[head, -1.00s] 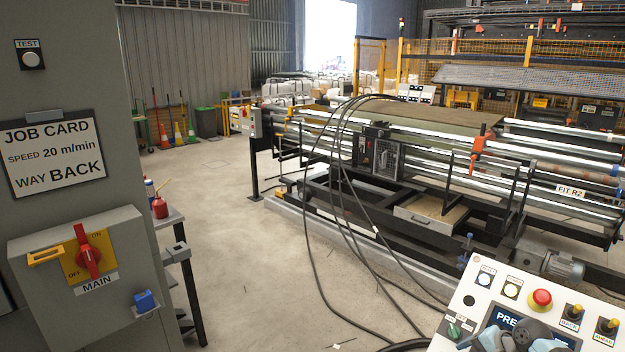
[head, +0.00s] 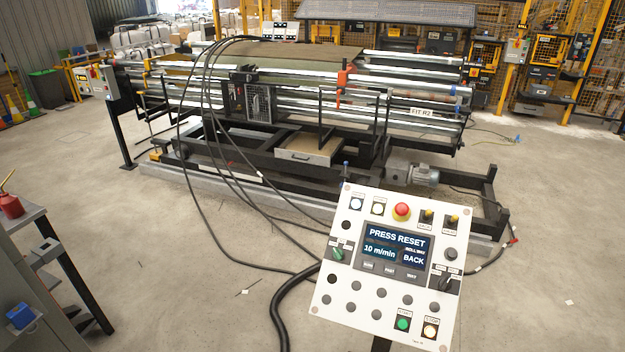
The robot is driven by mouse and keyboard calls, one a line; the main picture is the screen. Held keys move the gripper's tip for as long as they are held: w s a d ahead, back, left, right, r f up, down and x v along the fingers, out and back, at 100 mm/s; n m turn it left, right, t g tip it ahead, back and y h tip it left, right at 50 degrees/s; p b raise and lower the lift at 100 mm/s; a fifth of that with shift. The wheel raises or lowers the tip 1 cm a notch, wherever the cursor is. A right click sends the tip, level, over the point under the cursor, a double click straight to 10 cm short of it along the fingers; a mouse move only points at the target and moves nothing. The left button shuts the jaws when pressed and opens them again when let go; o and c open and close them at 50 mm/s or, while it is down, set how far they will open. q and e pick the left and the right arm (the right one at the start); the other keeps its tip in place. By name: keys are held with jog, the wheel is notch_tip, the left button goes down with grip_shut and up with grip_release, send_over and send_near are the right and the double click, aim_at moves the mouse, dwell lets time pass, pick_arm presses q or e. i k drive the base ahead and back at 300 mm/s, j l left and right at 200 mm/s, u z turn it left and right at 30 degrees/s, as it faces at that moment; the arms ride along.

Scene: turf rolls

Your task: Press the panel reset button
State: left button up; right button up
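The white control panel (head: 345,300) stands tilted at the lower right of centre in the head view. Its screen (head: 395,249) reads PRESS RESET, 10 m/min and BACK. Two pale, lit-looking buttons, the left one (head: 357,204) and the right one (head: 378,208), sit at its top left; their small labels are too small to read surely. A green button (head: 403,324) and a pale button (head: 430,331) are at the bottom right. Neither of my grippers is in view.
A long roller machine (head: 300,110) with a green-brown turf sheet (head: 300,54) stands behind the panel. Black cables (head: 283,310) run from the panel's left side over the floor. A bench with a red oil can (head: 10,205) is at the left edge. The floor (head: 180,270) left of the panel is open.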

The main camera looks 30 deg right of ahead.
aim_at(355, 203)
jog(key=z, duration=1.3)
